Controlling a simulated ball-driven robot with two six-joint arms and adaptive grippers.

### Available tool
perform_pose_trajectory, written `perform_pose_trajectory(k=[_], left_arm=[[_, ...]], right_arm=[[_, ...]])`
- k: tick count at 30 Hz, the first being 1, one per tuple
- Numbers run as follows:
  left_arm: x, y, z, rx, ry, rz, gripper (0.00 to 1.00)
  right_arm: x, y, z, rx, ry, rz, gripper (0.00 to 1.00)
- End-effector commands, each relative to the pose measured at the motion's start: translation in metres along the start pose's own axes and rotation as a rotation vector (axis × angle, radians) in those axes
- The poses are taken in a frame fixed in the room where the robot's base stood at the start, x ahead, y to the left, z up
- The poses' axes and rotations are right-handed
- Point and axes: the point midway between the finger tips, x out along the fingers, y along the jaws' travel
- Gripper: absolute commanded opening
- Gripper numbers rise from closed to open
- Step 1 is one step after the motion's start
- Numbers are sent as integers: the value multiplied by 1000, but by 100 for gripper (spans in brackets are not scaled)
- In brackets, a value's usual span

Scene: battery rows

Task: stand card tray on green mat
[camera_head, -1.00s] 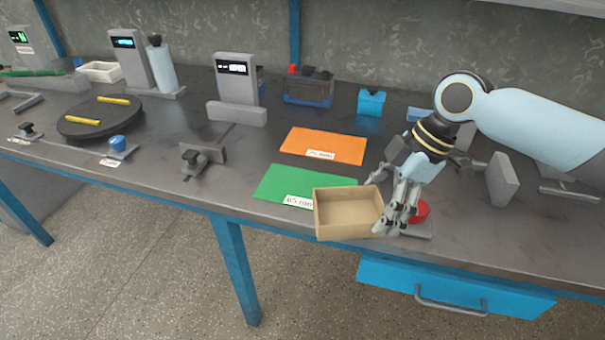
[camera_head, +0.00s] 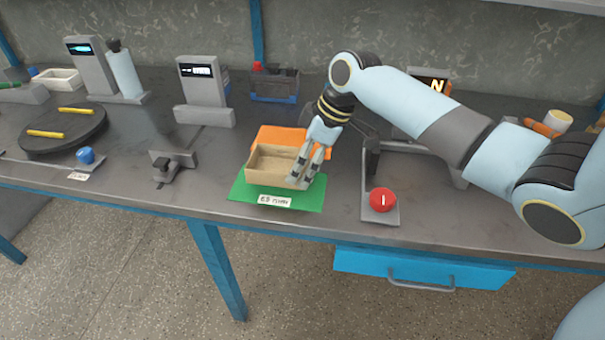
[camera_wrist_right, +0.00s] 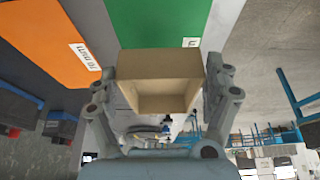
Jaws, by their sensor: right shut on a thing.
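The card tray (camera_head: 275,180) is an open tan box, over the back part of the green mat (camera_head: 240,191) in the head view. My right gripper (camera_head: 308,168) is shut on the tray's right side. In the right wrist view the tray (camera_wrist_right: 160,62) sits between the fingers of my right gripper (camera_wrist_right: 165,88), with the green mat (camera_wrist_right: 150,20) beyond it. I cannot tell whether the tray's base touches the mat. My left gripper is not in view.
An orange mat (camera_head: 268,136) lies just behind, partly hidden by the tray and gripper. A red button (camera_head: 383,200) on a grey plate stands to the right. A grey clamp block (camera_head: 170,165) is to the left. The table's front edge is close to the green mat.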

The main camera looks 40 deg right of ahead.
Motion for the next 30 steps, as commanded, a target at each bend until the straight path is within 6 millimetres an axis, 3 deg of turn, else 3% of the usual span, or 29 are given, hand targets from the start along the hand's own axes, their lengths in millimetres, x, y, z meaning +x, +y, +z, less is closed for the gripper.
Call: perform_pose_trajectory(k=[9,20,21,24,30], left_arm=[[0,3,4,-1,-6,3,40],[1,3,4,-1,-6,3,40],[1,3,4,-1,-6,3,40],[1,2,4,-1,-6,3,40],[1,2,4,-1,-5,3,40]], right_arm=[[36,-1,12,0,0,0,52],[41,-1,14,-2,0,0,52],[41,-1,15,-2,0,0,86],[41,-1,14,-2,0,0,100],[41,-1,14,-2,0,0,100]])
